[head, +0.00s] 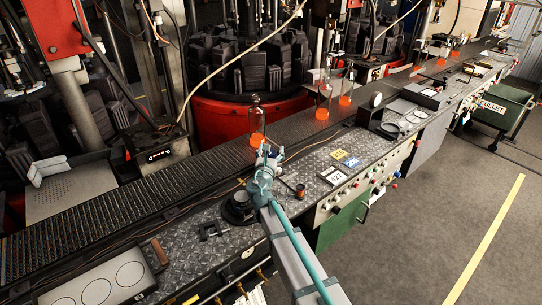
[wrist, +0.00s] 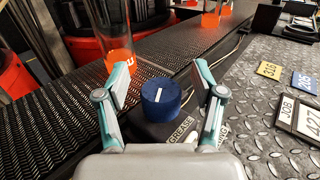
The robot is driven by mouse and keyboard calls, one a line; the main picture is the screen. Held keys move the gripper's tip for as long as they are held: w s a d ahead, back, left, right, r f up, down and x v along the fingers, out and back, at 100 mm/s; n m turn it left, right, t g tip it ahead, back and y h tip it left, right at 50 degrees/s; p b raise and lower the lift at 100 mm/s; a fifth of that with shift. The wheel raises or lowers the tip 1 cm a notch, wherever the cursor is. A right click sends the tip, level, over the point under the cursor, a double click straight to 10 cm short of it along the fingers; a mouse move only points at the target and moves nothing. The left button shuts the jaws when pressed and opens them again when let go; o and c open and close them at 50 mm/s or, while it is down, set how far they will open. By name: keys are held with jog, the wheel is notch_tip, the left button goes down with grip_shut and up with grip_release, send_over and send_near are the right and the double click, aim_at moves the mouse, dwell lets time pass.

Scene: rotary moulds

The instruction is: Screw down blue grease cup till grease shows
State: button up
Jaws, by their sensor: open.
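The blue grease cup (wrist: 161,99) is a round knob with a white line on top, in the middle of the wrist view. It sits on a dark block that has a label reading GREASE (wrist: 181,129). My gripper (wrist: 161,85) is open, with one finger on each side of the cup and visible gaps between. In the head view my gripper (head: 266,160) is over the near edge of the conveyor, and my arm hides the cup there. No grease shows around the cup.
Glass bottles with glowing orange bottoms (head: 257,138) stand on the dark conveyor (head: 130,199), one (wrist: 116,45) close beyond my left finger. Number plates (wrist: 303,83) and a JOB plate (wrist: 300,120) lie on the tread-plate bench (wrist: 262,110) at right.

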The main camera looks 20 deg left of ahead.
aim_at(271, 152)
notch_tip(271, 152, up, 8)
jog(key=shift+f, duration=0.1)
dwell(0.5)
